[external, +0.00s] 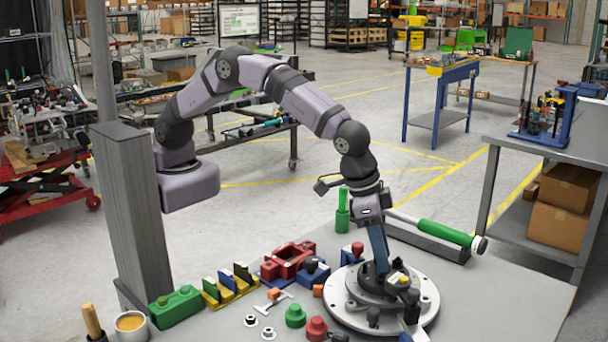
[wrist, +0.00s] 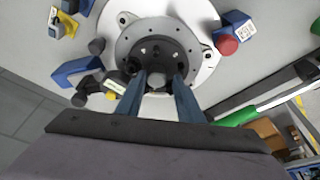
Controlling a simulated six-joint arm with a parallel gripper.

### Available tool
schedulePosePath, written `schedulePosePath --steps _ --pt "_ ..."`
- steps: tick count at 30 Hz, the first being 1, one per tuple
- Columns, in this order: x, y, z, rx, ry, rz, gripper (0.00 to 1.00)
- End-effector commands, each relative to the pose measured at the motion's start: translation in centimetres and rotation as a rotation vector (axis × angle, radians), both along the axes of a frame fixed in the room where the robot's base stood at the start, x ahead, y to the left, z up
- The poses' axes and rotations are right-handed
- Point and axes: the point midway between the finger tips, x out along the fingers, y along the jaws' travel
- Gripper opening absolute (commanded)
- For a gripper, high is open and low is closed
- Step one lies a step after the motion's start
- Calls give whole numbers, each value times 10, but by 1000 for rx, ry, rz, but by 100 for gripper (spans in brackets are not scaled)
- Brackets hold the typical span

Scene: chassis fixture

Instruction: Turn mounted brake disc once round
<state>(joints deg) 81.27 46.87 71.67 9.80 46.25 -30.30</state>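The brake disc (external: 427,313) is a pale round disc lying flat near the front of the table, with a dark hub on top. In the wrist view the disc (wrist: 204,14) and the dark hub ring (wrist: 158,30) fill the top middle. My gripper (external: 381,268) points down over the hub, its blue fingers at the hub's middle. In the wrist view my gripper (wrist: 160,82) has its two fingers apart, on either side of a small grey stub (wrist: 156,82) at the hub's centre. I cannot tell whether the fingertips touch the hub. The external view hides the fingertips' far side.
Dark clamps with blue and yellow parts (wrist: 75,70) stand close around the disc. A red knob on a blue block (wrist: 228,45) is near its rim. A green-handled tool (external: 446,234) lies behind right. Green and red pieces (external: 295,316) crowd the left; the table's right side is clear.

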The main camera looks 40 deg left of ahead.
Motion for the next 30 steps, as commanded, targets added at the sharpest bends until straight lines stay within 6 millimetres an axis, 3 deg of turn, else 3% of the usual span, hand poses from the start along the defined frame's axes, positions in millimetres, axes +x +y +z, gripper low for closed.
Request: schedulePosePath --steps 10,22,30 --pt "1 0 1 0 1 -226 33" --pt "0 0 0 -1 2 -313 33" --pt "0 0 0 -2 2 -498 33"
